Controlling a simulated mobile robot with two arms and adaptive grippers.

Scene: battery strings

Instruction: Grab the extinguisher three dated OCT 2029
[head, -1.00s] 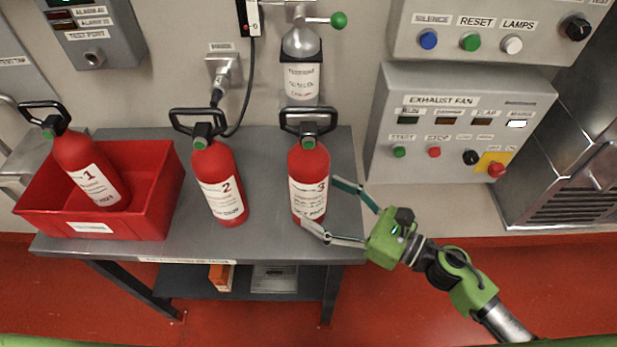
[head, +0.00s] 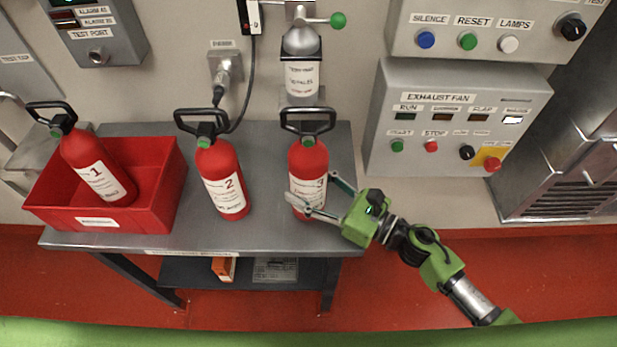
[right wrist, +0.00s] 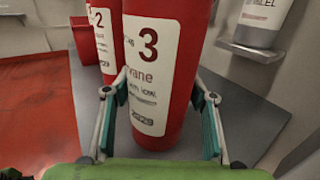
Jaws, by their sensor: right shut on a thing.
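Extinguisher three (head: 308,158) is a red cylinder with a black handle and a white label, standing upright at the right end of the grey table. My right gripper (head: 318,197) reaches it from the right and front, and its fingers are shut on the lower body. In the right wrist view, extinguisher three (right wrist: 172,90) stands between the two finger pads of my right gripper (right wrist: 160,125). My left gripper is not in view.
Extinguisher two (head: 222,180) stands upright at the middle of the grey table (head: 270,225). Extinguisher one (head: 95,165) leans in a red bin (head: 150,190) at the left. A wall-mounted cylinder (head: 301,75) hangs behind extinguisher three. The exhaust fan panel (head: 450,130) is at right.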

